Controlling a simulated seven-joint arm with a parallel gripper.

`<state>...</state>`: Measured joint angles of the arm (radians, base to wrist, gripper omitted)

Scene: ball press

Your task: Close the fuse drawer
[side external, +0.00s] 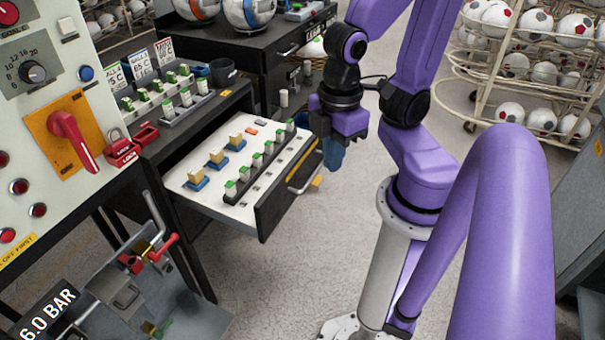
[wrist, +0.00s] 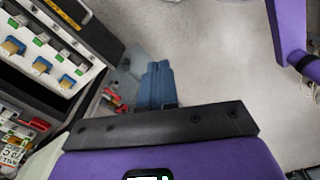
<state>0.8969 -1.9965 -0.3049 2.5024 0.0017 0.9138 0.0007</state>
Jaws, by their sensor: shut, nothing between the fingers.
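The fuse drawer (side external: 280,208) is pulled out of the dark cabinet. Its white inside holds a row of green-topped fuses and several yellow and blue pieces. A metal handle (side external: 306,180) is on its dark front. In the wrist view the drawer's white inside (wrist: 22,62) shows at the upper left. My gripper (side external: 330,158) is beyond the drawer's right far corner, close to its front, with blue fingers pointing down. I cannot tell whether it touches the drawer. In the wrist view the blue fingers (wrist: 157,85) are together and empty, over the floor and apart from the handle.
A control panel (side external: 60,110) with a red lever stands at the left. Fuse racks and a dark cup (side external: 223,72) sit on the cabinet top above the drawer. A ball rack (side external: 525,60) stands at the back right.

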